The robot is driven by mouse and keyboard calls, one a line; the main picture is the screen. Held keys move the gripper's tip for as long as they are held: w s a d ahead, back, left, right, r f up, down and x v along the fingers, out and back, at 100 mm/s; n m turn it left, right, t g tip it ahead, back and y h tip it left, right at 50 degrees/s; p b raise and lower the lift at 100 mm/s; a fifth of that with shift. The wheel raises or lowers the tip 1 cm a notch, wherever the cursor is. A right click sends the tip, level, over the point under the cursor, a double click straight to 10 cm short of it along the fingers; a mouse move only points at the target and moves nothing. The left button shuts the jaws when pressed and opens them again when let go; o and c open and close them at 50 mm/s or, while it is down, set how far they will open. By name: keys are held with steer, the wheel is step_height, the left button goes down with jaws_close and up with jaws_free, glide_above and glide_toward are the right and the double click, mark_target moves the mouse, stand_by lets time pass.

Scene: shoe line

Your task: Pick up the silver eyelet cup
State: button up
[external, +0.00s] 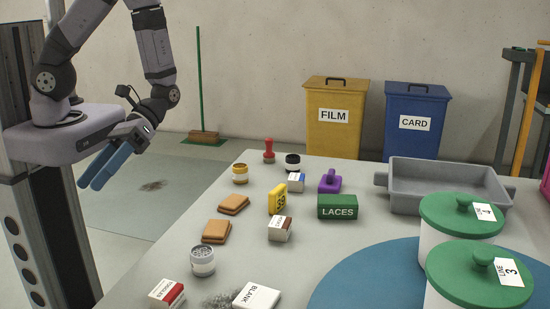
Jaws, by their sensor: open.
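A small white cup with a grey, speckled top (202,262), which looks like the silver eyelet cup, stands upright near the left edge of the table (150,262). My gripper (91,184) is at the left, in the air beyond the table's left edge. Its blue fingers point down and left. It is open, with nothing seen between the fingers, and well apart from the cup. Two similar cups stand further back: one with a yellow-brown band (240,174) and one with a black top (292,162).
A green LACES box (337,207), a grey tray (448,190) and green-lidded tubs (478,276) stand to the right.

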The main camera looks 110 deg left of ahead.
steer(key=w+a+f+n+t+h+b, duration=0.1)
steer(key=w+f+n+t+h+b, duration=0.3)
steer(key=w+f+n+t+b, duration=0.3)
steer(key=n+t+y+b, duration=0.3)
steer(key=n+t+y, duration=0.1)
steer(key=n+t, duration=0.6)
glide_toward(197, 247)
steer(key=shift+w+d+f, duration=0.15)
steer(key=shift+w+d, duration=0.25)
steer(key=shift+d, duration=0.25)
steer(key=shift+w+a+f, duration=0.15)
steer(key=shift+a+f, duration=0.05)
steer(key=shift+a, duration=0.1)
steer(key=shift+x, duration=1.25)
steer(key=shift+d, duration=0.1)
steer(key=shift+x, duration=2.5)
steer(key=shift+r, duration=0.1)
steer(key=c, duration=1.2)
